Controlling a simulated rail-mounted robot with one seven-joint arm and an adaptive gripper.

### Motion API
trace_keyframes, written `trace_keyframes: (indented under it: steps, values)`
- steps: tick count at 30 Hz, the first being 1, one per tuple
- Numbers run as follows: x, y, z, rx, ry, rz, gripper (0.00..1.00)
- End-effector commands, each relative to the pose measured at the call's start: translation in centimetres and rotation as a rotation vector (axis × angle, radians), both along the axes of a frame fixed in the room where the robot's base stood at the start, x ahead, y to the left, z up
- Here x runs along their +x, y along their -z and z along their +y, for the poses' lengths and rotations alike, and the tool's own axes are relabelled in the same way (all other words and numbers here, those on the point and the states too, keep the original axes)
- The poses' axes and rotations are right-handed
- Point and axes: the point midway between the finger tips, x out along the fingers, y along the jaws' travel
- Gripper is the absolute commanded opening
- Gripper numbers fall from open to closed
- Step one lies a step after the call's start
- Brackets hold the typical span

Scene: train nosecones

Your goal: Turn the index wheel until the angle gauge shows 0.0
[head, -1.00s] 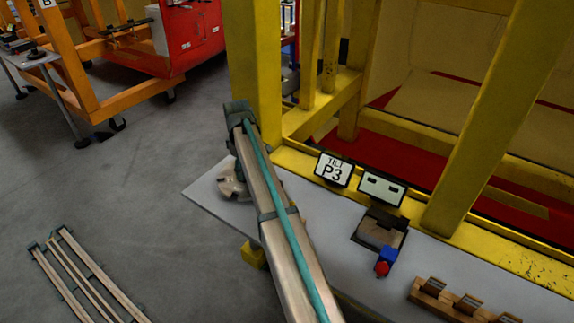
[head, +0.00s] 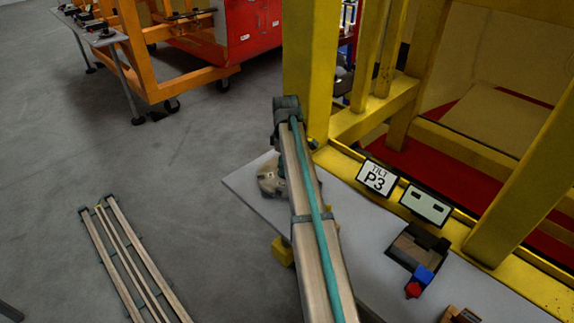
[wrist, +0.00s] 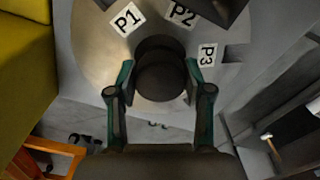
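The index wheel (wrist: 95,55) is a grey metal disc with white labels P1, P2 and P3 in the wrist view. A dark round knob (wrist: 160,75) stands at its middle. My gripper (wrist: 160,68) has one green finger on each side of the knob, seemingly touching it, with no clear gap. In the head view the wheel (head: 268,180) is partly hidden behind my arm at the table's left corner. A small screen (head: 425,205) beside a "TILT P3" sign (head: 377,178) shows two dark bars. I cannot read an angle value.
The grey table (head: 350,235) carries a small block fixture with blue (head: 424,275) and red parts. A yellow frame (head: 310,65) rises behind. Slatted wooden rails (head: 125,255) lie on the floor at left. An orange frame (head: 135,50) stands farther back. Open floor lies between.

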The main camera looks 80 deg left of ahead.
Motion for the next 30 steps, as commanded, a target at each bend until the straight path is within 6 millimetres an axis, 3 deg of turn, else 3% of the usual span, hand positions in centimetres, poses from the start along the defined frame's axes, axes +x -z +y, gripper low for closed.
trace_keyframes:
  steps: [1, 3, 17, 30]
  values:
    - [0.0, 0.0, 0.0, 0.000, 0.000, 0.000, 0.62]
    - [0.0, 0.0, 0.0, 0.000, 0.000, 0.000, 0.74]
    - [0.0, -0.8, 0.0, 0.001, 0.001, 0.000, 0.74]
    - [0.0, -8.6, 0.1, 0.002, 0.001, 0.000, 0.74]
